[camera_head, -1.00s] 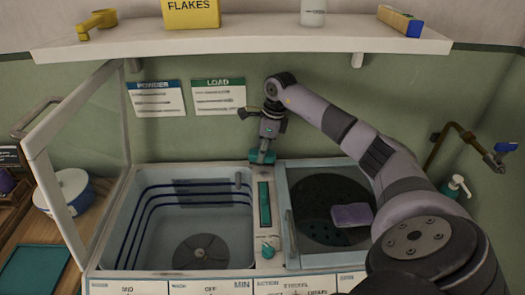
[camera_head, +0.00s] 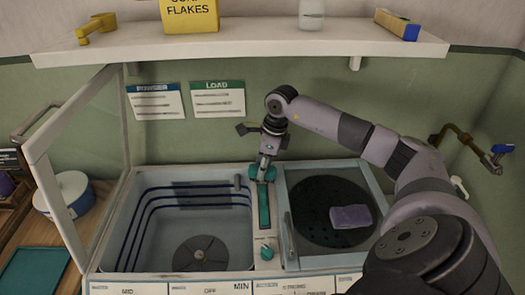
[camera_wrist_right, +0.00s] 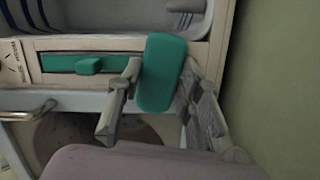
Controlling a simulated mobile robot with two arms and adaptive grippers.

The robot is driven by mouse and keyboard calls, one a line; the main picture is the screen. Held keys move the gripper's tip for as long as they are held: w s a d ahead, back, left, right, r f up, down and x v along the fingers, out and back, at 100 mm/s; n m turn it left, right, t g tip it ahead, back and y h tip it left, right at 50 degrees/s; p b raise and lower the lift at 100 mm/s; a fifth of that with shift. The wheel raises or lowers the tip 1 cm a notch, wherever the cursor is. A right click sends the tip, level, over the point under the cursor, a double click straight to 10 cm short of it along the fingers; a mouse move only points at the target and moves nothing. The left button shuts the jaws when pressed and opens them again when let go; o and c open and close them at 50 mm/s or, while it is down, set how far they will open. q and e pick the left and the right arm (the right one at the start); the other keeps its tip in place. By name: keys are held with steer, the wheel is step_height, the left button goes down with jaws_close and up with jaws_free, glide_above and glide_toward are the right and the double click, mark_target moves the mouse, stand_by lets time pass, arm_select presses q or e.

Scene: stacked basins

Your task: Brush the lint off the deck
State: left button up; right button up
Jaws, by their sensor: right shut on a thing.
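My right gripper (camera_head: 264,163) is shut on a teal block-shaped thing (camera_wrist_right: 163,72), which looks like the brush. It also shows at the fingertips in the head view (camera_head: 262,174), over the back end of the deck (camera_head: 253,225). The deck is the narrow pale strip between the two tubs, with a teal panel (camera_head: 264,207) and a teal dial (camera_head: 267,252). I cannot tell if the brush touches the deck. No lint can be made out at this size. My left gripper is out of view.
The striped wash tub (camera_head: 155,225) is open on the left, its raised clear lid (camera_head: 60,180) beside it. A purple block (camera_head: 351,217) lies over the dark round spin tub (camera_head: 325,195) on the right. A shelf (camera_head: 250,46) runs above along the wall.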

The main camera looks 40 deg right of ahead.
steer(key=shift+w+d, duration=1)
steer(key=shift+w, duration=0.25)
steer(key=shift+w+d+b, duration=0.3)
steer(key=shift+w+d, duration=0.65)
steer(key=shift+w, duration=0.15)
steer(key=shift+d+r+p, duration=0.1)
steer(key=shift+r+p, duration=2.25)
steer(key=shift+r, duration=0.6)
